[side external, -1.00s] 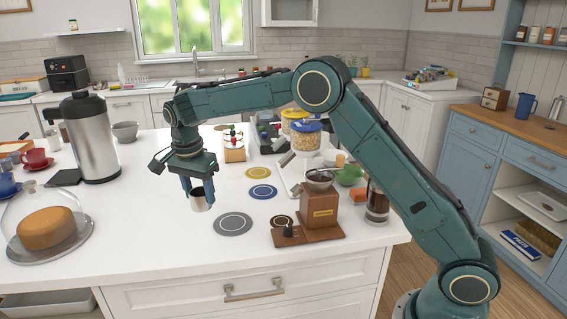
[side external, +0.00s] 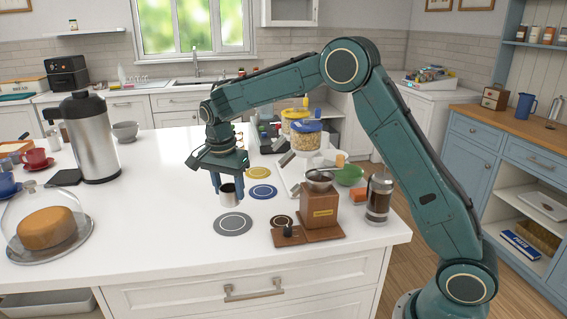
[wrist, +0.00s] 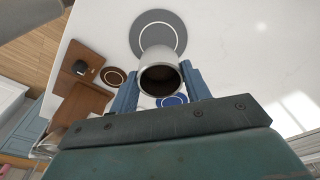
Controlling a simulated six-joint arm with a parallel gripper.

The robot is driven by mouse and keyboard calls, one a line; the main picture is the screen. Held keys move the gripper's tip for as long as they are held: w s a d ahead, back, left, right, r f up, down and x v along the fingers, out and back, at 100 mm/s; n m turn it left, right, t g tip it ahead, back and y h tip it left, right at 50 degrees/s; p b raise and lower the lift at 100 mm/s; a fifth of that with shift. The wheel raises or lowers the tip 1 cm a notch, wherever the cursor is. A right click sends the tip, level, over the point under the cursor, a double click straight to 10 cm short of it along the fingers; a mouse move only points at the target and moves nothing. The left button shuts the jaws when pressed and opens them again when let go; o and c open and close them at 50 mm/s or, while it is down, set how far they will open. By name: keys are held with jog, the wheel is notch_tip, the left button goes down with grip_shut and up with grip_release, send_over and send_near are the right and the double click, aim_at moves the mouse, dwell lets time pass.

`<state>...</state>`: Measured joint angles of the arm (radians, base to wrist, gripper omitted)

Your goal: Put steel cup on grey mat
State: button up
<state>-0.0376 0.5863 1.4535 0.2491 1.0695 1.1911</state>
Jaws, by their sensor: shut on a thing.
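The steel cup (side external: 229,197) is upright between the two blue fingers of my gripper (side external: 228,184), which is shut on it. In the side view the cup is just behind the grey mat (side external: 233,225), a round disc with a pale ring lying on the white counter. In the wrist view the cup (wrist: 160,72) shows its open, dark inside, and its body overlaps the near edge of the grey mat (wrist: 158,18). The cup looks raised a little above the counter; the exact gap is hard to tell.
A blue mat (side external: 263,191) and a yellow mat (side external: 258,173) lie behind the grey mat. A wooden coffee grinder (side external: 320,212) and a brown round mat (side external: 281,221) stand to the right. A glass-domed cake (side external: 46,228) is at left. The counter left of the grey mat is clear.

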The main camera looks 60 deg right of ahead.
aim_at(227, 204)
jog(key=shift+f, duration=1.05)
jog(key=shift+f, duration=0.1)
jog(key=shift+f, duration=1.9)
jog(key=shift+f, duration=0.1)
jog(key=o, duration=1)
jog(key=shift+o, duration=0.2)
jog(key=r, duration=0.4)
jog(key=a+r, duration=0.1)
jog(key=r, duration=0.7)
jog(key=shift+s+a+r, duration=0.1)
jog(key=shift+s+a, duration=0.05)
jog(key=shift+a, duration=0.05)
